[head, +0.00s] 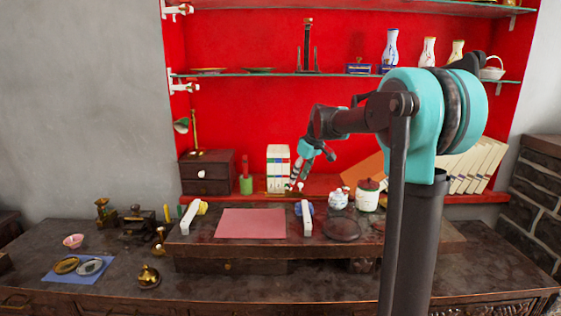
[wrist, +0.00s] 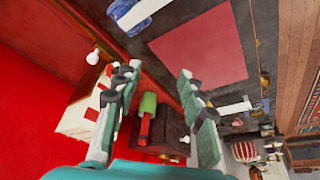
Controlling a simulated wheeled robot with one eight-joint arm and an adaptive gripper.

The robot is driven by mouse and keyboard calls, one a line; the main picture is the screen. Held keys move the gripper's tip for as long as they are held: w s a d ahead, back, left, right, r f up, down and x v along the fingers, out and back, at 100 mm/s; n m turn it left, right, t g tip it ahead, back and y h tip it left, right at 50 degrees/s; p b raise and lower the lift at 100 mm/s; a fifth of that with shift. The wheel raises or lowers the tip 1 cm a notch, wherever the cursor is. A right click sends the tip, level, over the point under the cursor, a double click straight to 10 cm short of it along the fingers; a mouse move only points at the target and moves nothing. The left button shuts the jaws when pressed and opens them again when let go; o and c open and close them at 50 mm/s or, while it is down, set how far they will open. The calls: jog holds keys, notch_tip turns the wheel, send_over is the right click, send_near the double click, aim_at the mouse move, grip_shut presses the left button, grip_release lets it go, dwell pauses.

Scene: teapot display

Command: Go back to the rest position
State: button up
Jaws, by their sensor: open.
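A green and red object (wrist: 146,118) and a dark drawer box (wrist: 172,132) show beyond the fingers, farther off. My arm reaches from the column at the right towards the middle of the head view.
The stand (head: 190,240) bears a pink mat (head: 250,223), white bars, a lidded jar (head: 367,196) and a small teapot (head: 338,199). Glass shelves (head: 280,75) with vases hang above. The table's front left is partly clear.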

jog(key=s+d+f+m+h, duration=0.1)
jog(key=s+d+f+m, duration=0.2)
jog(key=s+f, duration=0.4)
jog(key=s+d+f+m+h, duration=0.1)
jog(key=s+d+f+m, duration=0.2)
jog(key=s, duration=1.3)
jog(key=s+d+f+m+t+h, duration=0.1)
jog(key=s+d+f+m, duration=0.1)
jog(key=s+d+f, duration=0.4)
jog(key=s+f, duration=0.5)
jog(key=f, duration=0.1)
jog(key=shift+s+d+f+m, duration=0.2)
jog(key=shift+f+m, duration=0.05)
jog(key=shift+m, duration=0.15)
